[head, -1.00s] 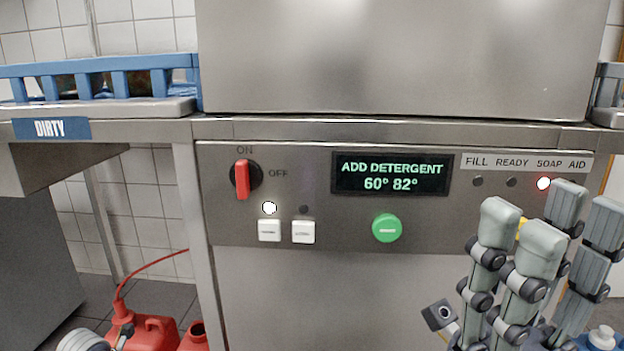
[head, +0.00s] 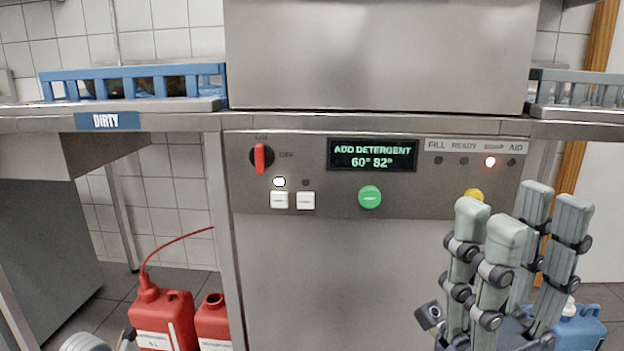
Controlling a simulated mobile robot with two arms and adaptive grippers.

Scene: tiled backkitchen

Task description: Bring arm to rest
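My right gripper (head: 520,215) stands at the lower right of the head view with its grey jointed fingers pointing up. It is open, with a gap between the finger pairs and nothing held. It is in front of the right part of the dishwasher's control panel (head: 330,229), near a yellow button (head: 473,195). At the bottom left edge only a small grey rounded part of my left arm or gripper (head: 86,342) shows. Its fingers cannot be made out.
The panel has a red switch (head: 260,158), a lit display (head: 373,156) reading "ADD DETERGENT", white buttons and a green button (head: 369,197). A blue rack (head: 140,74) sits on the left counter, another rack (head: 585,92) at right. Red canisters (head: 163,312) and a blue container (head: 580,328) stand low.

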